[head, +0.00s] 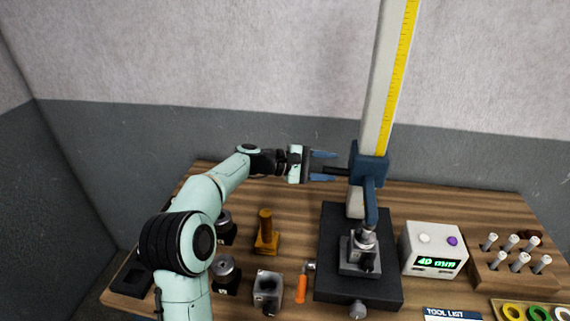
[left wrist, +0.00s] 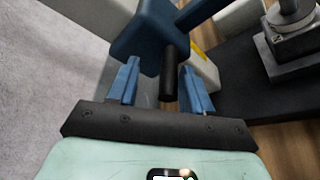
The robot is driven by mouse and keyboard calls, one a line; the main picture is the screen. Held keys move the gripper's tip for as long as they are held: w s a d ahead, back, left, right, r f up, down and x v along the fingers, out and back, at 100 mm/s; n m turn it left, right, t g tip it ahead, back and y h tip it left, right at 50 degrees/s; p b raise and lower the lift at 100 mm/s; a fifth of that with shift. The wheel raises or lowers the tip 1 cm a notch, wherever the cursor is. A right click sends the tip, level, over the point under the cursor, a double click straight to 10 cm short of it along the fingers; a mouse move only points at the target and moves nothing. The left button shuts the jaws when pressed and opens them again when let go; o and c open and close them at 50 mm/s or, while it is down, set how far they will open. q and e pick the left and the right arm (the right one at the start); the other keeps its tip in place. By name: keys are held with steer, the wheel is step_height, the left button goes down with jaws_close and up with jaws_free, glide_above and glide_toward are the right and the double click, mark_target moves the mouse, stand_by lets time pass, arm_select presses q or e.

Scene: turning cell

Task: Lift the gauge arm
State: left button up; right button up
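The blue gauge arm (head: 370,172) sits on a tall pale column (head: 388,80) with a yellow scale. Its front part reaches down over a grey block on the black base (head: 335,240). A short black handle (head: 339,171) sticks out from its left side. My left gripper (head: 323,167) is open beside this handle. In the left wrist view, the black handle (left wrist: 169,75) lies between the two blue fingers (left wrist: 163,85), with a gap on both sides. The blue carriage of the gauge arm (left wrist: 143,32) is just beyond the fingertips. My right gripper is not in view.
A display box (head: 433,249) reading 40 mm stands right of the base, beside a wooden rack (head: 510,275) of pins. An orange-handled tool (head: 301,288), a brass-coloured piece (head: 266,240) and grey blocks stand left of the base. A grey wall is behind.

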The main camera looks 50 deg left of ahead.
arm_select(q)
steer(key=v, duration=1.3)
stand_by(0.7)
stand_by(0.3)
